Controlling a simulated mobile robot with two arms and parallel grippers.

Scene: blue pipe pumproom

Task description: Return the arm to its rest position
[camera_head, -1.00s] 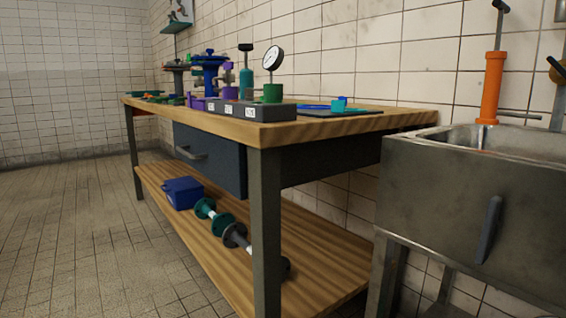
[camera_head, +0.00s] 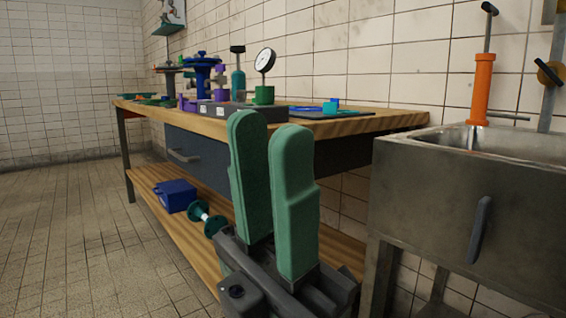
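My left gripper (camera_head: 270,122) stands in the middle foreground with its two green fingers pointing up. The fingers are side by side and nothing shows between them. My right gripper is not in view.
A pressure gauge (camera_head: 265,60), blue valve (camera_head: 203,75) and other parts stand on the bench. Its lower shelf (camera_head: 160,178) holds a blue box (camera_head: 176,196) and a green flanged pipe (camera_head: 207,218). A metal sink (camera_head: 460,205) stands right. The floor (camera_head: 70,240) at left is clear.

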